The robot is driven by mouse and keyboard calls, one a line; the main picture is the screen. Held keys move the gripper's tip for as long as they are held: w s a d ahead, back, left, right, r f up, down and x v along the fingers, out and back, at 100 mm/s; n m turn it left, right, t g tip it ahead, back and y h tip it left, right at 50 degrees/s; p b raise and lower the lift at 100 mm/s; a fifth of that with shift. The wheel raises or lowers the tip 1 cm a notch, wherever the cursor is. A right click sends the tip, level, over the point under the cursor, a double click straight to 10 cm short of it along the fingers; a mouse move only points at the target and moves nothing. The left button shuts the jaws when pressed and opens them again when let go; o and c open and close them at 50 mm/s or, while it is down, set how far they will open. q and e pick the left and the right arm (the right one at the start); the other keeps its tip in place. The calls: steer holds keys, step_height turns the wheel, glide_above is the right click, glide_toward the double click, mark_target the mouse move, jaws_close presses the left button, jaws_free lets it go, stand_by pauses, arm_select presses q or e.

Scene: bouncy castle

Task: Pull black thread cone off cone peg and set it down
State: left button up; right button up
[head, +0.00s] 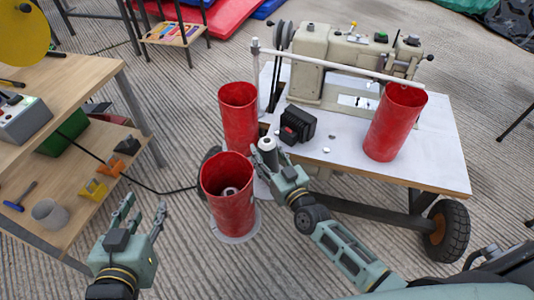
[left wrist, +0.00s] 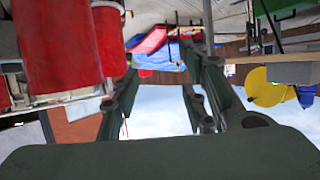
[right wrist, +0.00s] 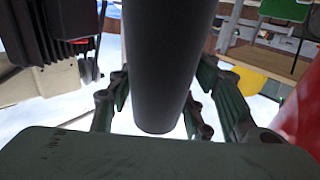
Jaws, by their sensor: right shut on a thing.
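A dark, near-black cylinder, which I take to be the black thread cone (right wrist: 165,65), stands between the fingers of my right gripper (right wrist: 160,105) in the right wrist view. In the head view my right gripper (head: 272,168) is shut on it at the table's left front edge, and a pale round top (head: 266,144) shows above the fingers. The cone peg cannot be made out clearly, so I cannot tell whether the cone is still on it. My left gripper (head: 145,209) is open and empty, left of the front red cylinder.
A red cylinder (head: 229,208) with a hollow top stands just left of my right gripper. Another red cylinder (head: 238,115) is behind it, and one (head: 395,124) is at the table's right. A black box (head: 298,124) and a sewing machine (head: 335,58) occupy the white table (head: 430,172).

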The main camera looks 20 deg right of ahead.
mark_target(272, 152)
steer(key=shift+d+r+p, duration=0.15)
steer(key=shift+r+p, duration=0.3)
steer(key=shift+r, duration=0.1)
steer(key=shift+r+p, duration=0.4)
steer(key=shift+p, duration=0.05)
steer(key=shift+r+p, duration=0.6)
arm_select(q)
steer(key=s+a+f+g+y, duration=0.1)
steer(key=s+a+f+g, duration=0.1)
steer(key=s+f+g, duration=0.3)
steer(key=s+a+f+g+y, duration=0.1)
steer(key=s+a+f+g, duration=0.2)
steer(key=s, duration=0.8)
steer(key=shift+a+f+n+g+y+p, duration=0.3)
steer(key=shift+a+f+g+p, duration=0.1)
steer(key=shift+f+g, duration=0.65)
arm_select(e)
steer(key=shift+r, duration=0.4)
stand_by(2.2)
arm_select(q)
steer(key=shift+f, duration=0.1)
